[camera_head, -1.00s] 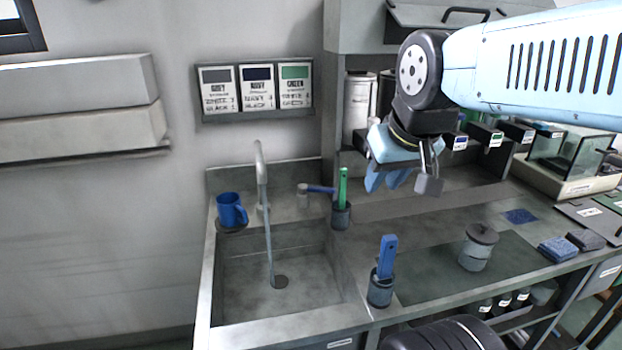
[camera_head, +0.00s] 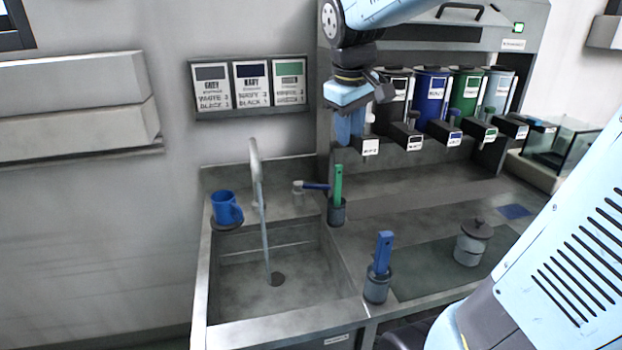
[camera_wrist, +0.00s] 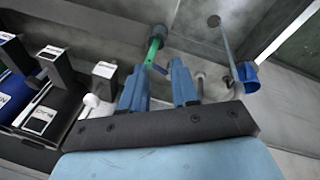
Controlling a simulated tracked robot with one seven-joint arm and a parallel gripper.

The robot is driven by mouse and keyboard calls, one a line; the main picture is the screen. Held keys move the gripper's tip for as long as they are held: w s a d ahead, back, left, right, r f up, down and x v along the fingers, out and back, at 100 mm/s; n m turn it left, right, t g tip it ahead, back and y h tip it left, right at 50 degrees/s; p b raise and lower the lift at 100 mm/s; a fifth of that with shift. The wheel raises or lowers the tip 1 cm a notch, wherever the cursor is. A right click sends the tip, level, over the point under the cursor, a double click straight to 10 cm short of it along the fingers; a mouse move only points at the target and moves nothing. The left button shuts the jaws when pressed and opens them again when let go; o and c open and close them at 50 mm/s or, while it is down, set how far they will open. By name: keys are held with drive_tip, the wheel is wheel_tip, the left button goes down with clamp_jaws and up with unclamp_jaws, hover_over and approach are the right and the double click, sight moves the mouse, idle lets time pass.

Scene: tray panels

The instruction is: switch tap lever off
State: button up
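The tap lever (camera_head: 316,186) is a short blue handle on a small metal base behind the sink, pointing right. The tap spout (camera_head: 256,165) stands left of it, and a thin stream runs from it down to the drain. My gripper (camera_head: 349,138) hangs above and to the right of the lever, apart from it, with its blue fingers pointing down. In the wrist view my gripper (camera_wrist: 160,88) has its two fingers spread with nothing between them. A small blue part of the lever (camera_wrist: 160,69) shows beyond the fingers; the rest is partly hidden.
A green-handled tool (camera_head: 338,185) stands in a dark holder close to the lever's right. A blue mug (camera_head: 226,207) sits left of the spout. A blue-handled tool (camera_head: 383,252) and a lidded jar (camera_head: 474,242) stand in front. Dispensers (camera_head: 430,95) line the back right.

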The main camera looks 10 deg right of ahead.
drive_tip(key=w+a+f+n+g+h, duration=0.1)
drive_tip(key=w+f+n, duration=0.1)
drive_tip(key=w, duration=0.5)
drive_tip(key=w+a+f+n+g, duration=0.1)
drive_tip(key=w+f+n, duration=0.15)
drive_tip(key=w, duration=0.55)
drive_tip(key=n+g+h, duration=0.2)
drive_tip(key=n, duration=0.2)
approach(321, 184)
drive_tip(key=x, duration=0.8)
drive_tip(key=shift+f, duration=0.1)
drive_tip(key=shift+c, duration=0.4)
clamp_jaws()
